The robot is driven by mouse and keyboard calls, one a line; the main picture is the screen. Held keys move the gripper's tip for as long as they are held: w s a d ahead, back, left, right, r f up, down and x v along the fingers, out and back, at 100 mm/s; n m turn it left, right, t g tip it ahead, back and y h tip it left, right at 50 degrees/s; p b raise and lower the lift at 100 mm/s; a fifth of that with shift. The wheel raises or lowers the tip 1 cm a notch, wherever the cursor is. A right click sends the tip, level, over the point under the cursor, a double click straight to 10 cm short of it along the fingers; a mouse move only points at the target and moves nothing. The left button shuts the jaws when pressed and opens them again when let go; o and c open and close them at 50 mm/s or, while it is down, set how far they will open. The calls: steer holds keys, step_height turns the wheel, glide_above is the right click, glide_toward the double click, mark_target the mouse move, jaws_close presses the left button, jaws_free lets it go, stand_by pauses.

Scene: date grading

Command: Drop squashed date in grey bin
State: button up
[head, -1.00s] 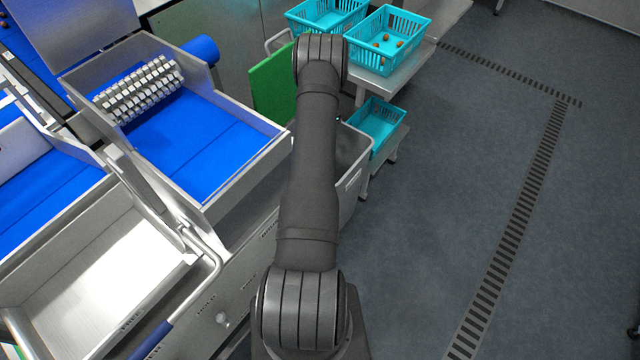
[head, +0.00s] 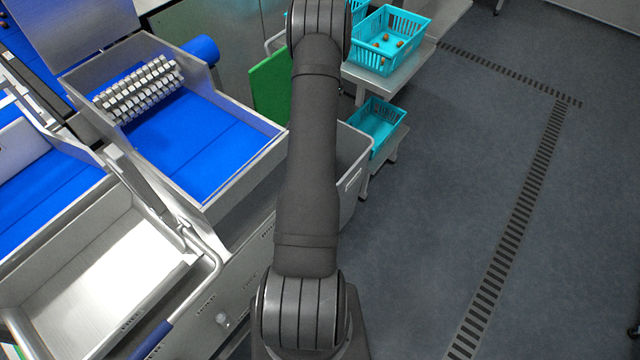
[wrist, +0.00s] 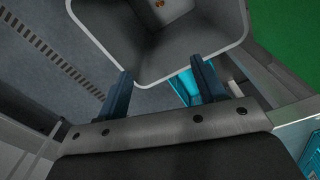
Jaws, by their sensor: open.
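The grey bin (head: 352,182) stands beside the machine in the head view, partly hidden by my arm. In the wrist view the bin (wrist: 105,28) shows from above, its near rim just beyond my fingers. A small orange-brown date (wrist: 160,3) lies inside it at the top edge of the picture; its shape is too small to judge. My gripper (wrist: 161,66) is open, with nothing between its two fingers. In the head view my gripper is hidden behind my arm.
Teal baskets stand behind the bin; one (head: 388,42) holds several dates, and a lower one (head: 377,122) looks empty. A green panel (head: 271,84) stands behind the bin. The blue-belted machine (head: 205,140) is on the left. Floor on the right is clear.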

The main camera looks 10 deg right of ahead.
step_height(320, 180, up, 5)
stand_by(0.4)
step_height(320, 180, down, 16)
stand_by(0.7)
